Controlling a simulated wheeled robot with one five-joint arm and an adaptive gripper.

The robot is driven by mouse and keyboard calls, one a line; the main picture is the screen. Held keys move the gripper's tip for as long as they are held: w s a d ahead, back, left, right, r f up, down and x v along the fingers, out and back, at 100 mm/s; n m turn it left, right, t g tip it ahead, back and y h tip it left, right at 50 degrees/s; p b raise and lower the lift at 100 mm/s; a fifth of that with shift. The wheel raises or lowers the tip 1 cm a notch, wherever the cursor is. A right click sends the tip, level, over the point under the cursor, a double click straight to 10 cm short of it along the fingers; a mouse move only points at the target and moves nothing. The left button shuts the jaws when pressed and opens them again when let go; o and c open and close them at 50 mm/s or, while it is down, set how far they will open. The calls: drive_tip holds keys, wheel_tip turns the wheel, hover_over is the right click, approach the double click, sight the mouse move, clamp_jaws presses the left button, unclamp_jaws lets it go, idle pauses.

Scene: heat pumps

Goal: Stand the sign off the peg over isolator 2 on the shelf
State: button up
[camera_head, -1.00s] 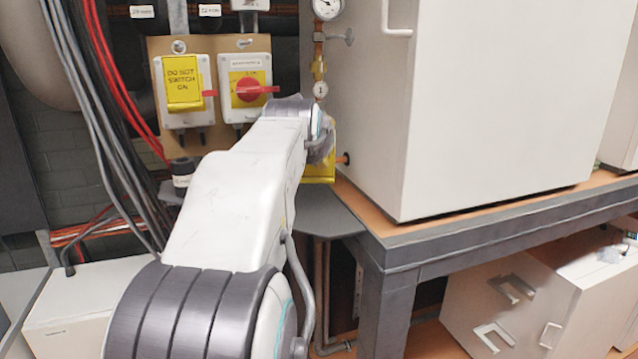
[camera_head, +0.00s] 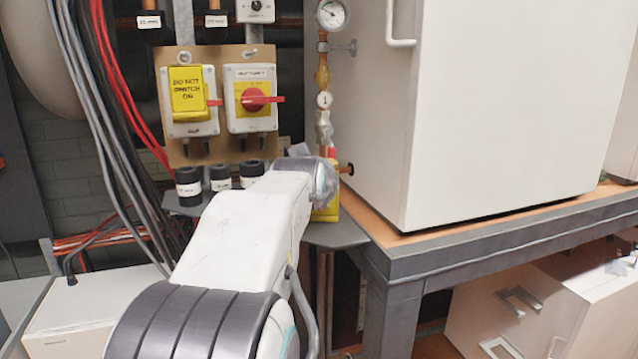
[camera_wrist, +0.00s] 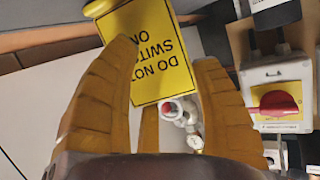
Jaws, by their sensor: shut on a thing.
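My gripper (camera_wrist: 165,75) is shut on a yellow sign (camera_wrist: 150,60) reading "DO NOT SWITCH ON". In the wrist view the sign is tilted between the fingers. In the head view my arm hides most of the gripper, and a yellow patch of the sign (camera_head: 327,208) shows past the wrist, over or at the grey shelf (camera_head: 338,236); I cannot tell whether it touches. The right isolator (camera_head: 251,98), with a red handle, has a bare peg (camera_head: 250,54) above it. It also shows in the wrist view (camera_wrist: 278,100).
The left isolator (camera_head: 190,100) carries another yellow sign (camera_head: 188,88). Several black labelled cylinders (camera_head: 188,187) stand at the shelf's left. A gauge pipe (camera_head: 323,75) and a large white cabinet (camera_head: 490,110) are close on the right. Cables (camera_head: 85,110) hang at the left.

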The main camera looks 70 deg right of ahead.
drive_tip(key=shift+f, duration=0.2)
drive_tip(key=o, duration=1.2)
drive_tip(key=shift+r, duration=0.1)
drive_tip(key=shift+r, duration=0.1)
drive_tip(key=shift+a+r, duration=0.1)
drive_tip(key=shift+a, duration=0.05)
drive_tip(key=b+v, duration=0.1)
drive_tip(key=v, duration=1)
drive_tip(key=shift+s+a+r, duration=0.1)
drive_tip(key=shift+s+a, duration=0.05)
drive_tip(key=shift+a, duration=0.15)
